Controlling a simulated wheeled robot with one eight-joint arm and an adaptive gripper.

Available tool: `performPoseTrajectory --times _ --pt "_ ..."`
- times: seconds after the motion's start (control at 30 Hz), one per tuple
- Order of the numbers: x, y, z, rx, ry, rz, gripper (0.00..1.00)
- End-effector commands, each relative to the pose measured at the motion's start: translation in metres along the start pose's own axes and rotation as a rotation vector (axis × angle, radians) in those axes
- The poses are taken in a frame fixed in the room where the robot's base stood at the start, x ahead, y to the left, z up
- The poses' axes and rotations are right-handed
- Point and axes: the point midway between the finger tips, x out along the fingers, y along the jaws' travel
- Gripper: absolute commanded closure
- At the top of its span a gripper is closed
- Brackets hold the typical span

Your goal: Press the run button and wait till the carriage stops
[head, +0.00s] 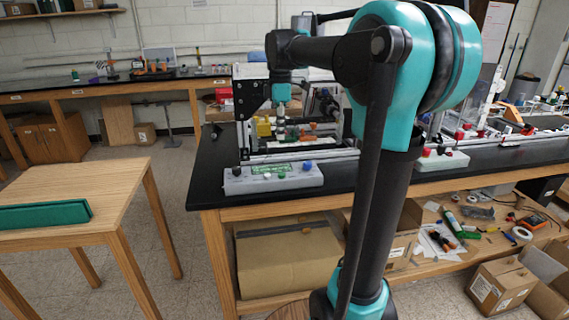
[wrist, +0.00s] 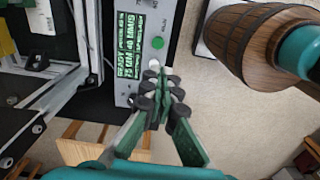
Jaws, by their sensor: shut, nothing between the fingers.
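The control box (head: 245,184) stands at the front edge of the black bench. In the wrist view the box (wrist: 122,88) carries a lit green display (wrist: 130,45), a round green button (wrist: 157,42) and a pale round button (wrist: 154,64). My gripper (wrist: 161,80) is shut and empty, its tips close to the pale button in the picture; contact cannot be told. The green button lies just beyond the tips. The display reads "READY", with smaller lines unclear. The extrusion frame (head: 300,155) stands behind the box; I cannot pick out the carriage for certain.
A brown barrel-like body (wrist: 255,45) fills the upper right of the wrist view. The black bench (head: 205,165) continues right with more equipment. A wooden table (head: 110,185) with a green bar (head: 45,214) stands at left. Open floor lies between table and bench.

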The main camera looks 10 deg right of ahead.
Motion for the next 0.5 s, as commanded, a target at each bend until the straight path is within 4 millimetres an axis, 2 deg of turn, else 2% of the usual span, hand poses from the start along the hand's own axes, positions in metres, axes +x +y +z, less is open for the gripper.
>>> performPoseTrajectory --times 0.13,0.5 --pt "-0.0102 0.0039 -0.0023 -0.053 -0.002 -0.012 1.00" --pt "-0.0091 0.0039 -0.0023 -0.057 -0.002 -0.013 1.00"
